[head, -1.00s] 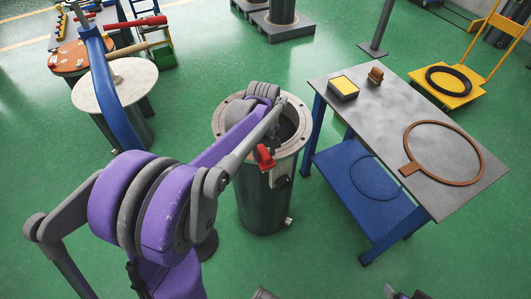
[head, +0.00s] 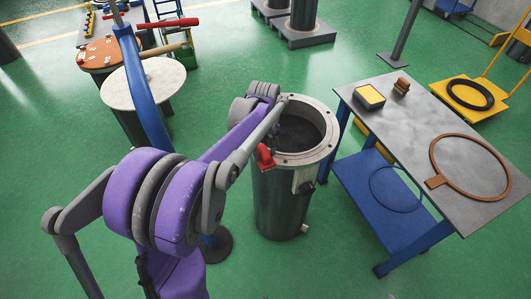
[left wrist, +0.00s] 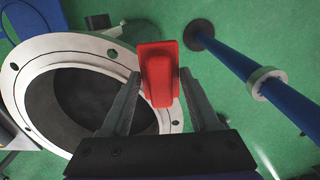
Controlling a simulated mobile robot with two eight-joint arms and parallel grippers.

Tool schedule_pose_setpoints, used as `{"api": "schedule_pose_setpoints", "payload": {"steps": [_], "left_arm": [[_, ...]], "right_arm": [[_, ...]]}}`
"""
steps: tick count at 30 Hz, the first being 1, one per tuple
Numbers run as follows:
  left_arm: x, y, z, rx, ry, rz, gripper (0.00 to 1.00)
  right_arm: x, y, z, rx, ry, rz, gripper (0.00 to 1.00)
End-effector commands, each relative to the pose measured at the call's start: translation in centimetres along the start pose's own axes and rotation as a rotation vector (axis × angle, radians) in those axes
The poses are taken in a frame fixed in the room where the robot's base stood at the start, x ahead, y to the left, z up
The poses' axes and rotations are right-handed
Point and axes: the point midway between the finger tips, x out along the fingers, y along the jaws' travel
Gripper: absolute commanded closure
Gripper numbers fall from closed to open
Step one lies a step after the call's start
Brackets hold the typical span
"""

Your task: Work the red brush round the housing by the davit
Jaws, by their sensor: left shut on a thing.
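The housing is a dark upright cylinder (head: 282,205) with a pale bolted flange and an open top. The flange also shows in the left wrist view (left wrist: 95,42). My left gripper (left wrist: 161,84) is shut on the red brush (left wrist: 158,62). In the head view the brush (head: 265,158) is at the flange's near left edge. In the left wrist view it overlaps the outer rim; I cannot tell whether it touches. Its bristles are hidden. The blue davit (head: 142,92) stands left of the housing, partly behind my left arm; its post (left wrist: 235,65) crosses the left wrist view. My right gripper is not in view.
A grey-topped table (head: 415,130) at the right holds a yellow-topped box (head: 369,97), a brown object (head: 402,86) and a brown ring (head: 434,182). A pale round disc (head: 143,84) lies on a drum behind the davit. Green floor is clear in front of the housing.

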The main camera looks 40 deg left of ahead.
Motion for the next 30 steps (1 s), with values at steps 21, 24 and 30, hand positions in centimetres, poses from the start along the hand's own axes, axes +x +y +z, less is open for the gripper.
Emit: {"api": "schedule_pose_setpoints", "payload": {"steps": [21,24,30], "left_arm": [[-5.9,0.6,-1.3,0.016,0.001,0.002,0.9],[-6.8,0.7,-1.4,0.017,0.002,0.002,0.9],[-8.3,0.9,-1.6,0.02,0.001,0.001,0.9]], "right_arm": [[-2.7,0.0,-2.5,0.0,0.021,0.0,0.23],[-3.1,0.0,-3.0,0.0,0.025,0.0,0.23],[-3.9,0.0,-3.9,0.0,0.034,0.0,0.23]]}}
